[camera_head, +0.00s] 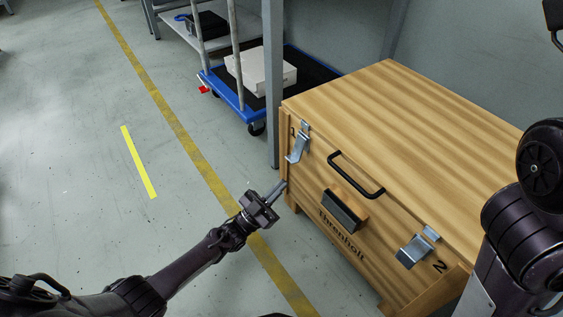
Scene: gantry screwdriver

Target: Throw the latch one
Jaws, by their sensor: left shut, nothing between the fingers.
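A wooden crate (440,118) stands at the right with a latch at each end of its front face. Latch one (297,145), a silver metal latch beside the mark 1, is at the crate's left front. The second latch (416,247), beside the mark 2, is at the right end of the front. My left gripper (279,189) is shut and empty, just below latch one near the crate's left front edge. I cannot tell whether it touches the crate. My right arm shows at the right edge; its gripper is out of view.
A black handle (356,175) and a dark box-shaped fitting (344,211) stick out from the crate's front. A grey post (272,80) stands behind the crate's left corner. A blue cart (235,98) with a white box is behind. The floor at left is clear.

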